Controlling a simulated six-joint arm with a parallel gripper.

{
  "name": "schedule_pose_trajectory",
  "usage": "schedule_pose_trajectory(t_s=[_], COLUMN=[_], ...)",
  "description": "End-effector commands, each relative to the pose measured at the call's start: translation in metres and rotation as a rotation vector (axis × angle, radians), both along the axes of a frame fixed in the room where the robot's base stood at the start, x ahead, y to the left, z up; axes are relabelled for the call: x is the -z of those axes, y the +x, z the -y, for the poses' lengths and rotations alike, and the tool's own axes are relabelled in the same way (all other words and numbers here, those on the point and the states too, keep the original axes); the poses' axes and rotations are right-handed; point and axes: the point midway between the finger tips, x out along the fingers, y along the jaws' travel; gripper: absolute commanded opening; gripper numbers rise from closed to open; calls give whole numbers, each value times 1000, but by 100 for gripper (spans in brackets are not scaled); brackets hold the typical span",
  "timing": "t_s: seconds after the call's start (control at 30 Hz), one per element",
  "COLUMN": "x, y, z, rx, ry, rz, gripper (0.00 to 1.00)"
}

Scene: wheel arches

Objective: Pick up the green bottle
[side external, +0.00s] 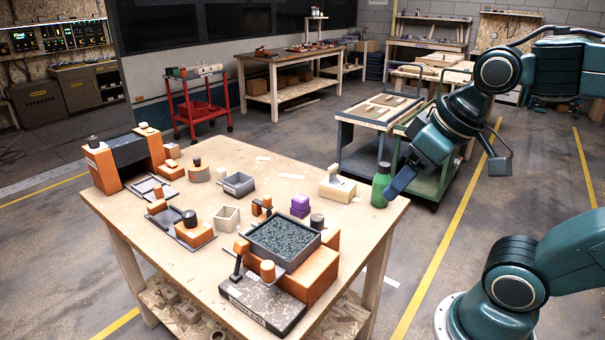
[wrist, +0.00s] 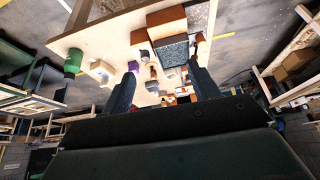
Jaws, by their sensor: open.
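The green bottle (side external: 380,186) stands upright near the right corner of the wooden table (side external: 240,165), its cap dark. It also shows in the wrist view (wrist: 73,62), at the left, outside the space between my fingers. My gripper (side external: 395,188) is beside the bottle in the side view, overlapping its right edge; I cannot tell whether they touch. In the wrist view my gripper (wrist: 163,84) is open, with two dark fingers spread apart and nothing held between them.
A cream block (side external: 337,188) stands left of the bottle, with a purple block (side external: 300,206) farther along. A gravel-filled tray (side external: 284,240) on orange blocks takes up the table's front. A wheeled cart (side external: 362,150) stands behind the table's right corner.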

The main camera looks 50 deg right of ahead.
Motion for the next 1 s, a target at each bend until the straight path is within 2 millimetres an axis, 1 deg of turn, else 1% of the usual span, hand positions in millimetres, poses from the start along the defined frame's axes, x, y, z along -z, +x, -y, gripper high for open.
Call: schedule_pose_trajectory(t_s=[0.27, 0.47, 0.63, 0.77, 1.0], x=[-25, -37, -42, -42, -33], y=[46, 83, 113, 134, 167], z=[28, 59, 91, 119, 178], rx=[136, 245, 338, 411, 541], ry=[18, 36, 55, 71, 104], rz=[-65, -116, -157, -189, -247], gripper=[60, 60, 60, 60, 60])
